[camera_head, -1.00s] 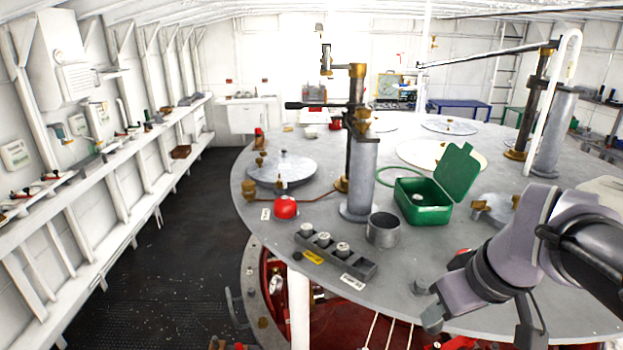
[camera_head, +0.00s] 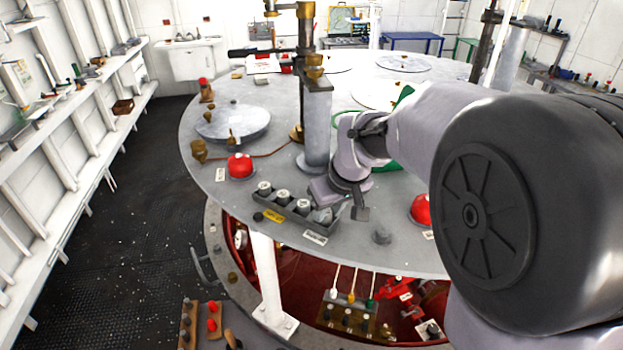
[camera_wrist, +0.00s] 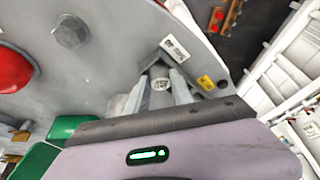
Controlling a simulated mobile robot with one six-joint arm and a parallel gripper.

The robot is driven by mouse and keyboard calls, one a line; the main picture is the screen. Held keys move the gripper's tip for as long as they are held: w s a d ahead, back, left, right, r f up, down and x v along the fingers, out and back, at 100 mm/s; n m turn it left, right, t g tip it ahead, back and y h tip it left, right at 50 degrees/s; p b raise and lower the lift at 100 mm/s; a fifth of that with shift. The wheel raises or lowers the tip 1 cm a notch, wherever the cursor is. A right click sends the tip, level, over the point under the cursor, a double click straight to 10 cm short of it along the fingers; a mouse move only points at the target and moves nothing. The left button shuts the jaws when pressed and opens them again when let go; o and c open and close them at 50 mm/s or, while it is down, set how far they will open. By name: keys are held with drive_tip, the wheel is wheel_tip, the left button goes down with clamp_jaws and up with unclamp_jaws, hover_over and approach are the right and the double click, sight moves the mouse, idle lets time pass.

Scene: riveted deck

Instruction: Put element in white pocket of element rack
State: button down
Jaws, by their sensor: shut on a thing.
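The element rack (camera_head: 289,211) is a dark grey strip on the round metal table. Three pale-topped elements stand in it: one at the left end (camera_head: 265,187), one beside it (camera_head: 283,196) and one further right (camera_head: 303,206). A white label (camera_head: 315,237) lies by its right end and a yellow label (camera_head: 273,215) nearer its left end. My gripper (camera_head: 337,212) is at the rack's right end, shut on an element (camera_wrist: 162,82), whose pale end shows between the fingers in the wrist view. How deep it sits in the pocket by the white label cannot be told.
A red button (camera_head: 240,165) is left of the rack, and another (camera_head: 421,209) is right of my gripper. A grey bolt head (camera_head: 382,236) is near the table edge. A steel column (camera_head: 317,125) stands behind the rack. My arm hides most of the green box (camera_head: 405,95).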

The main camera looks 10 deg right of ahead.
drive_tip(key=shift+w+f, duration=0.3)
drive_tip(key=shift+s+f+b, duration=0.2)
drive_tip(key=shift+s+b, duration=0.05)
drive_tip(key=shift+b, duration=0.05)
drive_tip(key=c, duration=1.1)
unclamp_jaws()
drive_tip(key=shift+w, duration=0.15)
drive_tip(key=shift+r, duration=0.1)
